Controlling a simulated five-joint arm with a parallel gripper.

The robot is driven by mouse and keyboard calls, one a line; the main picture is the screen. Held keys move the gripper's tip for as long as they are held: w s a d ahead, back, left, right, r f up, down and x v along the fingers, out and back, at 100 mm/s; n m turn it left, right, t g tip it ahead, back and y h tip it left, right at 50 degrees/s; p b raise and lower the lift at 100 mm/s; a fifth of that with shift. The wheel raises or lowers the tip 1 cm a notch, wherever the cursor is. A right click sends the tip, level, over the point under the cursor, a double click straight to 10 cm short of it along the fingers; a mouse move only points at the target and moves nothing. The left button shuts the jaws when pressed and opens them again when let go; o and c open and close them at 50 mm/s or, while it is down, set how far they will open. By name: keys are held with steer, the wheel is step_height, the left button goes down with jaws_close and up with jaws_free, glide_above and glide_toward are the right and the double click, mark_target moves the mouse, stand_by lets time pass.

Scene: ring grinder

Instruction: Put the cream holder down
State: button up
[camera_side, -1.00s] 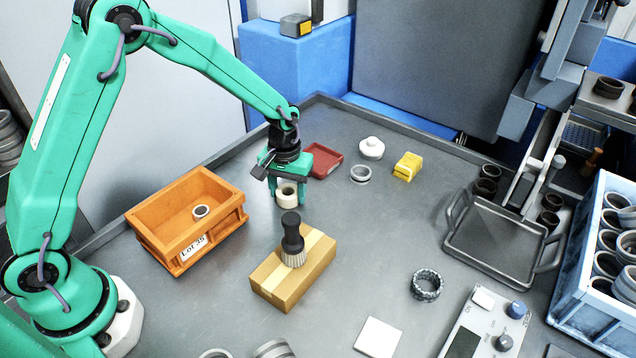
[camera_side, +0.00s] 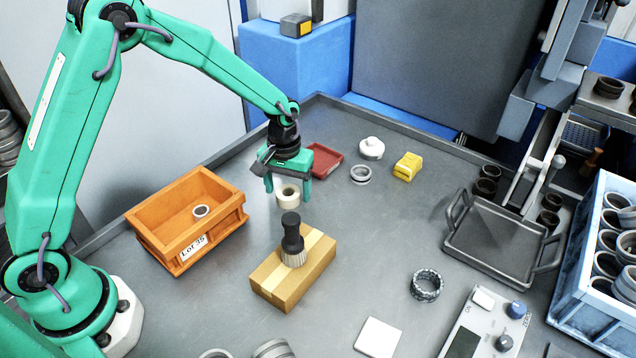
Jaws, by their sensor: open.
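The cream holder (camera_side: 288,196) is a short cream cylinder with a round opening in its top. It stands upright on the grey table, behind the cardboard box and right of the orange bin. My gripper (camera_side: 288,186) is directly above it, pointing down. Its two green fingers are open, one to the left and one to the right of the holder, with their tips around the height of its top. I see a gap between the fingers and the holder.
A cardboard box (camera_side: 296,274) with a black-handled brush (camera_side: 292,240) stands just in front. The orange bin (camera_side: 170,243) is left. A red tray (camera_side: 324,160), a grey ring (camera_side: 361,174) and a yellow block (camera_side: 407,166) lie behind and right. The table's middle right is clear.

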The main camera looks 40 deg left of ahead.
mark_target(288, 192)
step_height(288, 192, up, 11)
stand_by(0.5)
steer(key=shift+r, duration=0.1)
stand_by(0.4)
steer(key=s+a+r+m+t, duration=0.2)
steer(key=s+a+r+t, duration=0.15)
steer(key=s+r, duration=0.8)
steer(key=s+a+m+t, duration=0.1)
steer(key=s+a+t, duration=0.1)
steer(key=s, duration=1)
steer(key=shift+a+r+m, duration=0.25)
steer(key=shift+r+m, duration=0.05)
steer(key=shift+m, duration=0.1)
